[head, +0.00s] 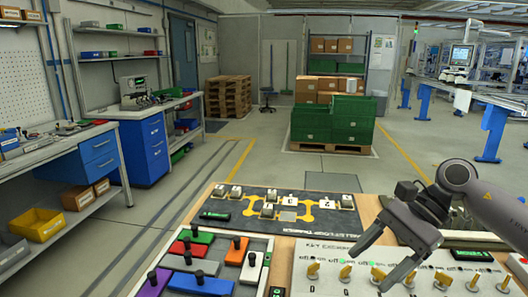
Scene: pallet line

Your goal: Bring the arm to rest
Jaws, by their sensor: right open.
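My right arm comes in from the right edge, and its dark grey gripper (367,272) hangs over the key panel (310,262). Its two fingers are spread apart with nothing seen between them. The fingertips point down toward a row of brass-coloured keys (345,272) on the panel. I cannot tell whether a fingertip touches a key. My left gripper is not in view.
Left of the key panel is a tray (262,243) of coloured blocks with black knobs. Behind it lies a dark board (330,225) with yellow tracks and pale blocks. Beyond are workbenches (60,150), green crates (333,120) and open floor.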

